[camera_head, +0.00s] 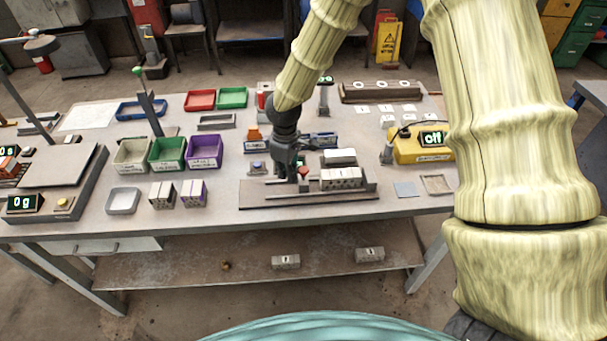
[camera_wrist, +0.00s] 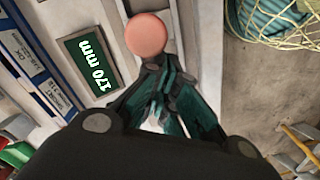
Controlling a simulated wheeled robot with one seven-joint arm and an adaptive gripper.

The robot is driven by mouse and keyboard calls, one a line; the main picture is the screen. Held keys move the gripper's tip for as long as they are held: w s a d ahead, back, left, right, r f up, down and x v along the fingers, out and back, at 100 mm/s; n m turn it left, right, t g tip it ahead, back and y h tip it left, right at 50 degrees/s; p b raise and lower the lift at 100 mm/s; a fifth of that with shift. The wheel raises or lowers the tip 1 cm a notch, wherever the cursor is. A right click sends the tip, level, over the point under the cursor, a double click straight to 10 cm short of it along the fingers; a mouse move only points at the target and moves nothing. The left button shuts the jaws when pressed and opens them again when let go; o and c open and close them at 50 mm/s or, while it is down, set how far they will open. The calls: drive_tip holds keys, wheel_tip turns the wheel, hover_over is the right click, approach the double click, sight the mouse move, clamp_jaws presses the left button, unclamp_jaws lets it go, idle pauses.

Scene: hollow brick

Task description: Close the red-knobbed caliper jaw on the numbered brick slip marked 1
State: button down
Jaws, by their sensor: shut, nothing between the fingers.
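The caliper's red knob (camera_wrist: 147,35) shows in the wrist view just beyond my gripper (camera_wrist: 168,75), whose fingers are together and empty. The knob also shows in the head view (camera_head: 303,172), next to my gripper (camera_head: 292,179), low over the caliper base (camera_head: 262,199). A green display (camera_wrist: 90,65) beside the knob reads 170 mm. A grey hollow brick (camera_head: 341,178) lies on the caliper base to the right of the knob. I cannot make out which brick slip is marked 1. Whether the fingertips touch the knob is unclear.
Grey, green and purple bins (camera_head: 203,152) stand left of the caliper. A yellow box (camera_head: 420,150) with a display reading "off" is at the right. Numbered white slips (camera_head: 385,108) lie behind. A scale (camera_head: 55,184) is at the far left. Two bricks (camera_head: 286,262) lie on the lower shelf.

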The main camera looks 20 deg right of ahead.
sight(299, 179)
drive_tip(key=shift+f, duration=0.1)
idle(0.3)
drive_tip(key=shift+f+b, duration=0.65)
drive_tip(key=shift+f, duration=0.95)
drive_tip(key=shift+s+d+p, duration=0.2)
drive_tip(key=shift+s+d, duration=0.05)
drive_tip(key=shift+d, duration=0.6)
drive_tip(key=shift+s+d+p, duration=0.25)
drive_tip(key=shift+s+d, duration=0.05)
drive_tip(key=shift+d, duration=0.55)
drive_tip(key=shift+s+d+p, duration=0.2)
drive_tip(key=shift+s+d, duration=0.05)
drive_tip(key=shift+d, duration=0.6)
drive_tip(key=shift+w+a, duration=0.1)
drive_tip(key=shift+a, duration=0.15)
idle(0.4)
drive_tip(key=shift+w+a, duration=0.2)
drive_tip(key=shift+a, duration=0.5)
drive_tip(key=shift+r, duration=0.1)
drive_tip(key=shift+r+p, duration=3.1)
drive_tip(key=shift+r, duration=0.85)
